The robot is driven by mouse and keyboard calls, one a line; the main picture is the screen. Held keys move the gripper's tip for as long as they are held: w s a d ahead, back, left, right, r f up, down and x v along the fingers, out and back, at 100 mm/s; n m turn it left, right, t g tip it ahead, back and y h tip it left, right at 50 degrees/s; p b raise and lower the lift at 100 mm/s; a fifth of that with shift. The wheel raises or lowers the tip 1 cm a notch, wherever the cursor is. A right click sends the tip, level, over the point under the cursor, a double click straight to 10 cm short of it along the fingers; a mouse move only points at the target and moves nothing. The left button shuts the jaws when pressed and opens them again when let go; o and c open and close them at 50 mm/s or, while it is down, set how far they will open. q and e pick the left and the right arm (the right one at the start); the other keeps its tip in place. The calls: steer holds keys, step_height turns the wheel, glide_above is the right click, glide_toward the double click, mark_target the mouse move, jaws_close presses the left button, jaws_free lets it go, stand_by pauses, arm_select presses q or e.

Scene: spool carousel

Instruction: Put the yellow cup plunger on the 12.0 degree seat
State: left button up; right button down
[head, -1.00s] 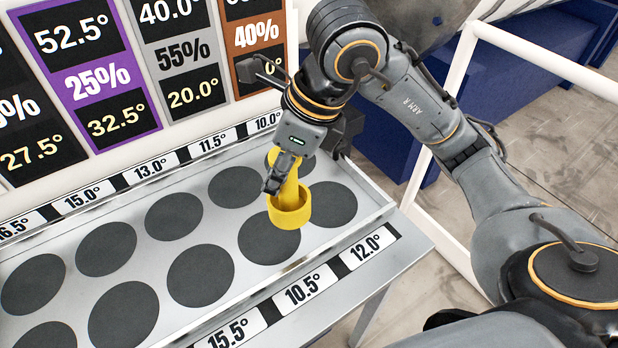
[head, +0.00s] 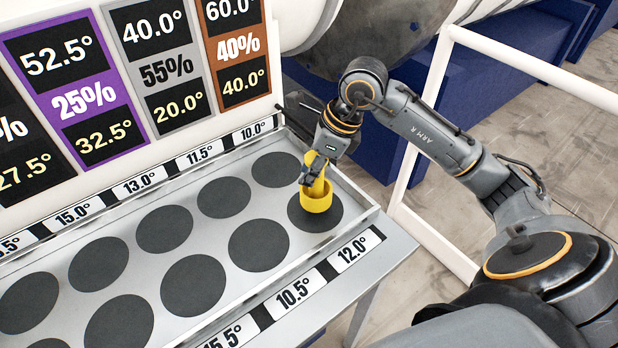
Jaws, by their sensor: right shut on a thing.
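The yellow cup plunger (head: 316,201) is held upright by my right gripper (head: 313,178), whose fingers are shut on its stem. Its cup covers the middle of the dark round 12.0 degree seat (head: 332,222), the rightmost in the front row. Whether the cup's bottom touches the seat or hovers just above it, I cannot tell. The 12.0° label (head: 355,250) is on the tray's front edge by this seat. My left gripper is out of view.
The tray (head: 352,195) has two rows of dark round seats; those visible besides the 12.0 degree one look empty. A raised rim runs around it. A panel of coloured signs (head: 165,67) stands behind, and a white rail frame (head: 428,120) at the right.

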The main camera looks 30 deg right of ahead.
mark_target(318, 198)
step_height(318, 198, down, 2)
steer(key=shift+f+p, duration=0.1)
steer(key=shift+p, duration=0.4)
steer(key=shift+f, duration=0.4)
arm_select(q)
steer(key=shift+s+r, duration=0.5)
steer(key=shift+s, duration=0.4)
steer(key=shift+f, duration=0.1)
arm_select(e)
steer(key=shift+f, duration=0.1)
steer(key=c, duration=1.4)
jaws_free()
steer(key=shift+f, duration=0.1)
steer(key=o, duration=0.6)
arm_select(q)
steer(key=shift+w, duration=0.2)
